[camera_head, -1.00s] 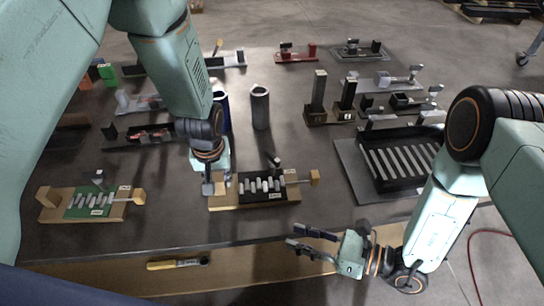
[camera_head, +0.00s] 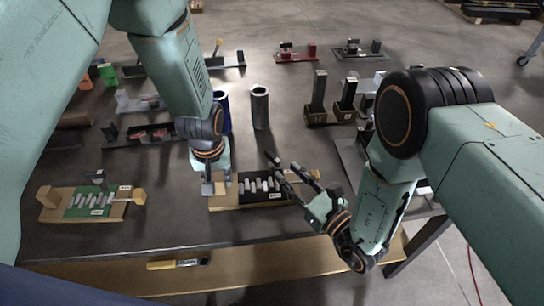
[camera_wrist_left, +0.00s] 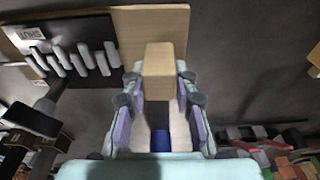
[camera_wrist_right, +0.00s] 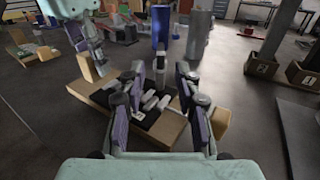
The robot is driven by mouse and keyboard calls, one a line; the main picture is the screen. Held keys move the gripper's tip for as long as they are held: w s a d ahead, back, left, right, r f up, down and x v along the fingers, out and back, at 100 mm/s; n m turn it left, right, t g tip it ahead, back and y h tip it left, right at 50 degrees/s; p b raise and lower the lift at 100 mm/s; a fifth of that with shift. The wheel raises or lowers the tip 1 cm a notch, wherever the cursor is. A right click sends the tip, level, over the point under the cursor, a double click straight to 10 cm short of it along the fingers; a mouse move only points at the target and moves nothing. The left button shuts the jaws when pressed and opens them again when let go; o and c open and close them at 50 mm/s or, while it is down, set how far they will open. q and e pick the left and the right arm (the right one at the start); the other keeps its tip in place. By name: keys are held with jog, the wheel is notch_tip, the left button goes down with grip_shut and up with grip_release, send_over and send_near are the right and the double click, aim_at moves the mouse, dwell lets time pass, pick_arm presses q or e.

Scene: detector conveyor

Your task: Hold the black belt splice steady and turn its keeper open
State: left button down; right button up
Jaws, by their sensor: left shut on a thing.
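The black belt splice (camera_head: 260,187) is a wooden board with a black panel and several pale rollers. A dark-tipped lever (camera_head: 272,158) rises at its far edge and also shows in the left wrist view (camera_wrist_left: 35,118). My left gripper (camera_head: 208,190) is shut on the wooden block at the board's left end, and this block (camera_wrist_left: 158,70) fills the jaws in the left wrist view. My right gripper (camera_head: 288,172) is open at the board's right end. In the right wrist view the rollers (camera_wrist_right: 152,102) show between its spread fingers, with no grip visible. A wooden knob (camera_wrist_right: 219,122) is just right of them.
A similar green splice (camera_head: 92,201) lies at the left. Blue (camera_wrist_right: 160,28) and grey (camera_wrist_right: 198,35) cylinders stand behind the black splice. Two dark posts (camera_head: 318,93) on wooden bases stand at back right. A yellow-and-black tool (camera_head: 178,264) lies on the front ledge.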

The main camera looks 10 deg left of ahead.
aim_at(279, 165)
jog(key=x, duration=0.7)
jog(key=shift+w+a, duration=0.2)
jog(key=shift+a, duration=0.1)
grip_shut()
